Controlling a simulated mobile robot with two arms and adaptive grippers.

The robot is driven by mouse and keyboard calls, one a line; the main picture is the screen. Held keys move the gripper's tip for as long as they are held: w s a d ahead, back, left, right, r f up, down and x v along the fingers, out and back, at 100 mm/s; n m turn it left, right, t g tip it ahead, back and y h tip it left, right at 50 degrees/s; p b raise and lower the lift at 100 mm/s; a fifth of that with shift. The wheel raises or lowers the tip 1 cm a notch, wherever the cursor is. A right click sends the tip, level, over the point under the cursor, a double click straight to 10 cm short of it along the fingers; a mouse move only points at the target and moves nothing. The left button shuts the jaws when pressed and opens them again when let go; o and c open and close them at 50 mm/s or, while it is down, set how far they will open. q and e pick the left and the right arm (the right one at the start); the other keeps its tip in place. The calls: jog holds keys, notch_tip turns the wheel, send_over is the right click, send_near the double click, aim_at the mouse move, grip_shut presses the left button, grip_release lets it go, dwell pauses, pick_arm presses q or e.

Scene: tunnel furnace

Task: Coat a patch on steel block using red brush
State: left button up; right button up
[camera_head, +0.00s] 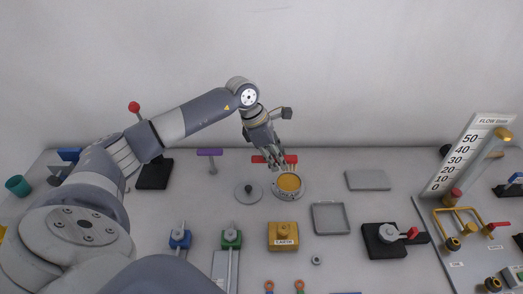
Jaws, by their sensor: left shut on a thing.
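My left gripper (277,162) reaches in from the left and is shut on the red brush (291,159), whose red bar shows on both sides of the fingers. The lower part of the brush is mostly hidden by the fingers. The gripper is just above and behind a round grey pot (289,195) with a yellow-orange filling (289,183). I cannot tell whether the brush touches the filling. A flat grey block (368,180), which looks like the steel block, lies to the right of the pot. No coated patch can be made out on it. My right gripper is not in view.
A round lid (248,193) lies left of the pot. A purple brush-like tool (209,153) stands at the back left. A grey tray (330,217), a yellow box (283,236) and a black valve unit (385,240) are nearer. A flow gauge panel (468,155) stands at right.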

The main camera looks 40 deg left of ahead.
pick_arm(q)
jog(key=shift+d, duration=0.1)
jog(key=shift+w+d+f+b, duration=0.1)
jog(key=shift+f+b, duration=0.2)
jog(key=shift+f, duration=0.4)
jog(key=shift+f+b, duration=1.05)
jog(key=shift+f, duration=1.2)
jog(key=shift+f, duration=0.3)
jog(key=shift+f+b, duration=0.25)
jog(key=shift+b, duration=0.2)
jog(key=shift+f, duration=0.15)
